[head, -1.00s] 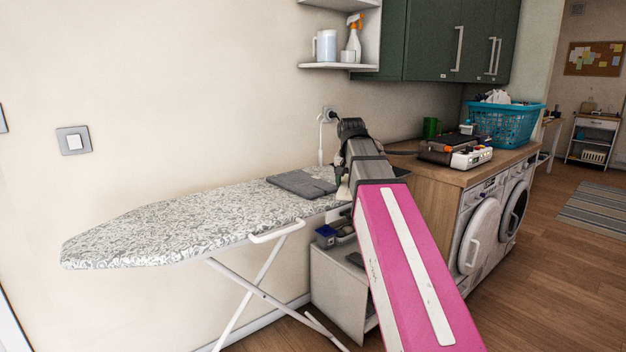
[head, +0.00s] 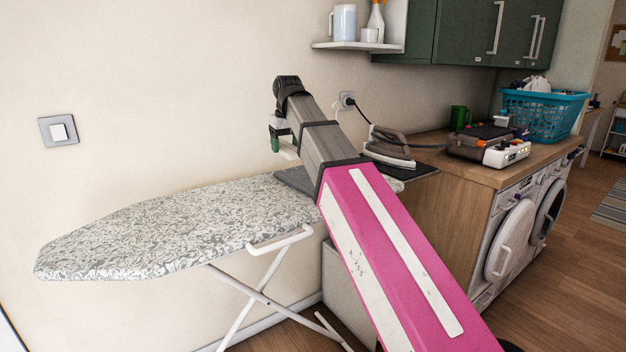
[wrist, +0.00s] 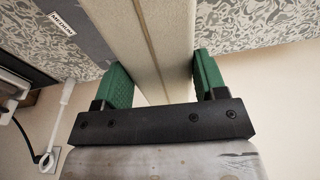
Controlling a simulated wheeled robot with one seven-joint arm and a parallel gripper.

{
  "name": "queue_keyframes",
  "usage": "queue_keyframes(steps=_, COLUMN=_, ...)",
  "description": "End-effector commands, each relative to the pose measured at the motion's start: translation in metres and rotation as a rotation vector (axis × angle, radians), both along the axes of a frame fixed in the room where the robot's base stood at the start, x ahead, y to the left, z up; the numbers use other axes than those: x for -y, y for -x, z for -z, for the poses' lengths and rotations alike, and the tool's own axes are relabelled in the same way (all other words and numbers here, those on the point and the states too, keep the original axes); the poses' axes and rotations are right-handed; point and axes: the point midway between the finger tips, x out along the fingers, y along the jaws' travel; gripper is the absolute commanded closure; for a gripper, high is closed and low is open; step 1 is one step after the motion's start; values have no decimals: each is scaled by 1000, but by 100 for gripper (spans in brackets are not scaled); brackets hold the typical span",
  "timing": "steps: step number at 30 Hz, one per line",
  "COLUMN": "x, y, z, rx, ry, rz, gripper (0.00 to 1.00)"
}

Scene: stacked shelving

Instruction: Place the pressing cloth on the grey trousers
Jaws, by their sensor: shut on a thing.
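The grey trousers (head: 293,180) lie folded on the ironing board, partly hidden behind my arm in the head view. They also show at the upper left of the wrist view (wrist: 88,38), with a white label. My gripper (head: 276,140) is above the board, beside the trousers. In the wrist view, its green fingers (wrist: 160,78) are shut on the pressing cloth (wrist: 178,30), a cream folded piece held between them. In the head view only a small pale part of the cloth (head: 288,152) shows below the fingers.
The patterned ironing board (head: 170,230) is bare to the left. A wooden counter (head: 450,170) with a device (head: 490,145) and blue basket (head: 540,112) is on the right.

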Motion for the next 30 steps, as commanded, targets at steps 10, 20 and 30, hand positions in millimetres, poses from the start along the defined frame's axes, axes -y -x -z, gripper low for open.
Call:
queue_keyframes(steps=10, x=-17, y=2, z=1, rx=1, ry=0, rz=-95, gripper=58)
queue_keyframes(steps=20, x=45, y=-19, z=40, rx=1, ry=-1, rz=-91, gripper=58)
queue_keyframes(steps=30, x=79, y=-31, z=62, rx=2, ry=0, rz=-93, gripper=58)
